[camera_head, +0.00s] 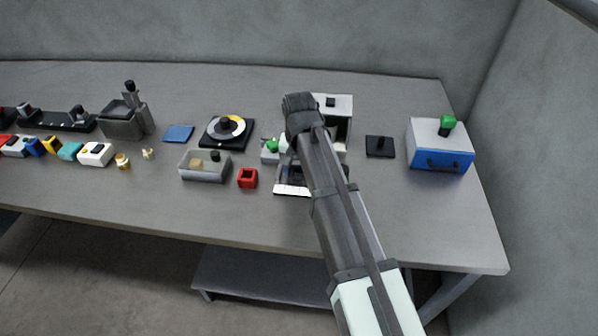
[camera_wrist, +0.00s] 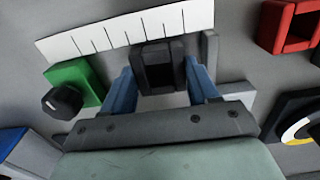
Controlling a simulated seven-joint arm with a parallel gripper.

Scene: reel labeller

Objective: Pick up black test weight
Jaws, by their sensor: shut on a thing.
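In the wrist view my gripper (camera_wrist: 160,92) has its two blue fingers on either side of a dark block (camera_wrist: 157,58), shut on it. The block looks black with a recessed face, and I take it for the black test weight. Its lower part is hidden by the gripper body. It sits beside a white ruled strip (camera_wrist: 125,28). In the head view my gripper and arm cover this spot, so the held block does not show there. The ruled strip (camera_head: 292,190) shows just in front of the arm.
A green block with a black knob (camera_wrist: 62,101) is close left of the fingers in the wrist view. In the head view, a red open box (camera_head: 247,178), a clear tray (camera_head: 205,176) and a dial (camera_head: 226,131) stand left; a black plate (camera_head: 380,152) and blue box (camera_head: 441,159) right.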

